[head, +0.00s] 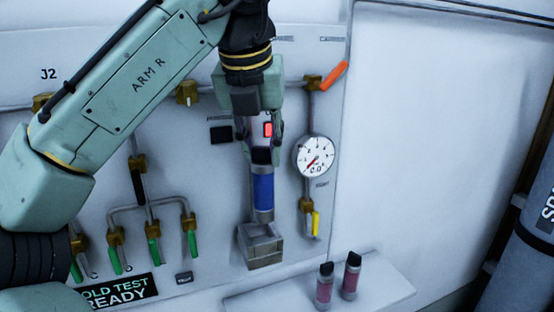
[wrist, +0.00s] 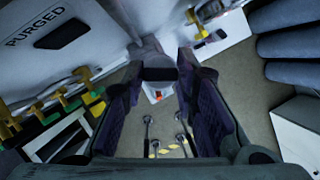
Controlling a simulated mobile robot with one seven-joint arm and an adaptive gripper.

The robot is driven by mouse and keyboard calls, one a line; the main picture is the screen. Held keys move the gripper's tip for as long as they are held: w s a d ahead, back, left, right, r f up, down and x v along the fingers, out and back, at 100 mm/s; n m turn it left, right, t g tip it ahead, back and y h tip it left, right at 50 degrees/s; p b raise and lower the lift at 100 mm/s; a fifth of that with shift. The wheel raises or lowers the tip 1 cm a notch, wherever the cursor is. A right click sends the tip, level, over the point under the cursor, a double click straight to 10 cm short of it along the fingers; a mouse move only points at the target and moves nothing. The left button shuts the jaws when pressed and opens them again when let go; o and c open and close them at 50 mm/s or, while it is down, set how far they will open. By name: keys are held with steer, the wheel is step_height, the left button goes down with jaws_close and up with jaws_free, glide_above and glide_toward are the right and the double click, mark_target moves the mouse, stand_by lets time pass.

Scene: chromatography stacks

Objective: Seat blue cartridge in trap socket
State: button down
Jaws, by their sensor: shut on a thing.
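The blue cartridge (head: 263,187) has a dark cap and a grey lower end, and is about upright in the head view. My gripper (head: 261,140) is shut on its top end from above. The trap socket (head: 264,256) is a grey square box on the wall panel, directly below the cartridge in the picture. The cartridge's lower end is at the socket's open top; I cannot tell whether it is inside or just above. In the wrist view my gripper's dark fingers (wrist: 165,105) stand either side of a dark block, probably the cartridge's cap.
A dial gauge (head: 314,156) and a yellow-handled valve (head: 315,221) are close right of the cartridge. Green-handled valves (head: 153,250) and pipes are at left. Two dark-capped reddish cartridges (head: 351,276) stand on a white shelf (head: 386,291) at lower right. A red light (head: 268,129) shows by my fingers.

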mark_target(264, 185)
steer(key=shift+w+a+r, duration=0.35)
steer(key=shift+w+r, duration=0.05)
steer(key=shift+r, duration=0.15)
steer(key=shift+w+a, duration=0.15)
steer(key=shift+f, duration=0.1)
steer(key=shift+f+b, duration=1.8)
steer(key=shift+f, duration=0.15)
steer(key=shift+p, duration=0.95)
steer(key=shift+f, duration=0.1)
